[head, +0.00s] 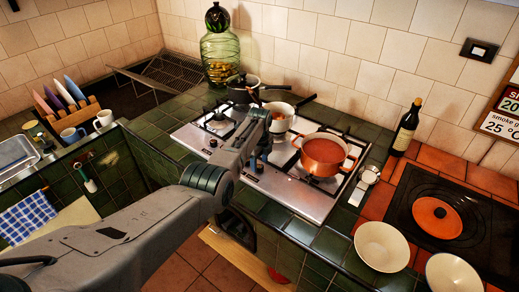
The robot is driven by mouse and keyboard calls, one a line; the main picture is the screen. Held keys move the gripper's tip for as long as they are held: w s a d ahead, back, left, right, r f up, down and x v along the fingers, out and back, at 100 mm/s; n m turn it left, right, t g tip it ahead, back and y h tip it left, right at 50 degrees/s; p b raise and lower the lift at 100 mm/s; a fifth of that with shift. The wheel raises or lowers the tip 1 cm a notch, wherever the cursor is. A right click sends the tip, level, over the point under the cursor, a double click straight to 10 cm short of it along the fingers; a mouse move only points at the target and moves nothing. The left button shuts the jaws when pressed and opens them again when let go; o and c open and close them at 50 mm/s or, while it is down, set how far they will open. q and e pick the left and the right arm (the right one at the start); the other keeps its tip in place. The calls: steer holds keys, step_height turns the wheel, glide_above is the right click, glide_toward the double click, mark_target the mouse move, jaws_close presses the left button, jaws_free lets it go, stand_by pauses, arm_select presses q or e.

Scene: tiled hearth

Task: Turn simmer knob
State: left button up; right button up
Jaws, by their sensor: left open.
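The steel gas hob (203,146) is set in the green tiled counter, with small knobs along its front edge. One dark knob (213,143) shows left of my left arm, and I cannot tell which knob is the simmer knob. My left gripper (262,151) is over the front middle of the hob, close to the knobs. It is open, and my own wrist and forearm hide part of the front edge. I cannot tell whether its fingers touch or surround a knob. My right gripper is out of view.
An orange pot (323,155) stands on the hob's right side. A white pan (280,117) and a dark pot (243,88) stand behind the gripper. A glass jar (220,55) stands behind.

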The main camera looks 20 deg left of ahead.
mark_target(259, 165)
arm_select(q)
step_height(259, 165, up, 9)
steer(key=b, duration=0.1)
steer(key=shift+f, duration=0.1)
stand_by(0.7)
